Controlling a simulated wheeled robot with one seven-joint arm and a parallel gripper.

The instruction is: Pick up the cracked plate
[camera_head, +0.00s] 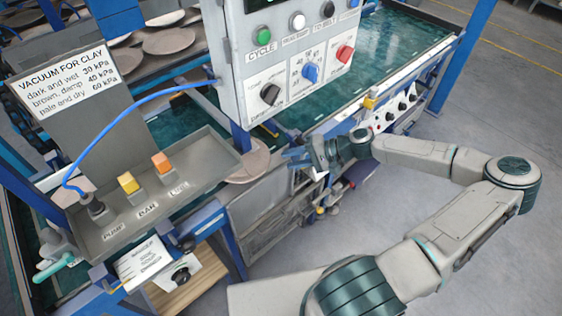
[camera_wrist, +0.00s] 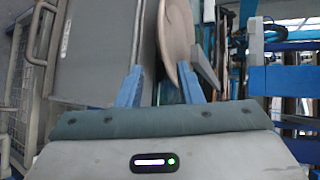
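A beige-pink plate (camera_head: 252,163) lies at the edge of the dryer, below the control box and partly hidden behind its post and the tray. My gripper (camera_head: 292,157) is just to its right, with its blue fingers pointing toward it. In the wrist view a plate (camera_wrist: 178,38) appears nearly edge-on ahead of my fingers, closer to the right finger. My gripper (camera_wrist: 160,86) is open there, with a wide gap between its fingertips. I cannot tell whether the plate touches the right finger. No crack is discernible on it at this size.
The control box (camera_head: 290,65) with knobs hangs close above my gripper. A grey tray (camera_head: 215,155) with labelled orange and yellow blocks is to the left. More plates (camera_head: 168,41) lie at upper left. A grey mesh bin (camera_head: 262,210) is below. Floor at right is clear.

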